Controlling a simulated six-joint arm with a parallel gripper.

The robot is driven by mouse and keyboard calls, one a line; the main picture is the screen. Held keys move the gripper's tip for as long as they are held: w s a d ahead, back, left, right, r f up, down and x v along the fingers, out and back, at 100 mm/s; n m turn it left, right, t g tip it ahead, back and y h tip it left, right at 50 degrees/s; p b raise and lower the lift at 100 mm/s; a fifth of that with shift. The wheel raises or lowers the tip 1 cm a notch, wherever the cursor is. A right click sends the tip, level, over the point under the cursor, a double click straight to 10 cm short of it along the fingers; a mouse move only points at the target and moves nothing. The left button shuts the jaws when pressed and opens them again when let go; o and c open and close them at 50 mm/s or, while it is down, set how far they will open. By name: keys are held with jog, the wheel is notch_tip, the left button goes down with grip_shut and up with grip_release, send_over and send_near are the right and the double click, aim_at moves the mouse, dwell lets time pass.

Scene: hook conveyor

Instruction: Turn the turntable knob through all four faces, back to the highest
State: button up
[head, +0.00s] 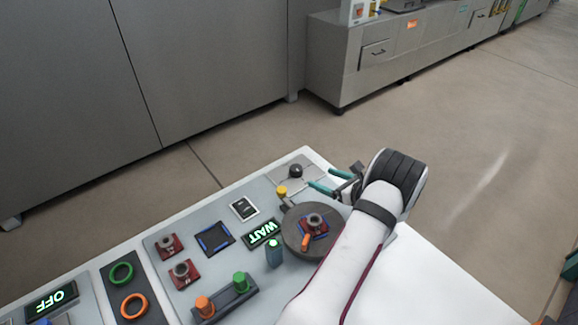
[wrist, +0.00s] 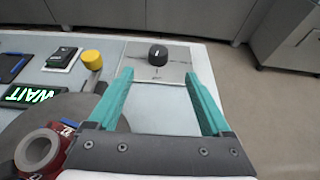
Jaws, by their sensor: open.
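The knob (head: 295,171) is a small black dial on a light square plate at the panel's far corner. In the wrist view the knob (wrist: 158,55) stands upright with a white pointer line, with small labels around it that are too small to read. The round dark grey turntable (head: 292,236) lies nearer, with a red and grey part (head: 314,221) on it. My gripper (head: 314,180) has two teal fingers. It is open and empty beside the knob. In the wrist view the knob appears between and beyond the fingertips (wrist: 158,74), apart from both.
A yellow button (wrist: 92,59) stands left of the knob. A lit WAIT display (head: 262,233), two red-based parts (head: 181,272), a teal cylinder (head: 274,254) and a rack with orange and green pegs (head: 226,298) occupy the panel. The white table front right is clear.

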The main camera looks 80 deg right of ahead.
aim_at(296, 168)
jog(key=x, duration=1.4)
jog(key=shift+w+a, duration=0.1)
jog(key=shift+a, duration=0.05)
jog(key=shift+r, duration=0.1)
grip_shut()
jog(key=n+t+y, duration=0.2)
jog(key=shift+n, duration=0.3)
jog(key=shift+n+y, duration=0.3)
jog(key=shift+y, duration=0.2)
grip_release()
jog(key=shift+a, duration=0.1)
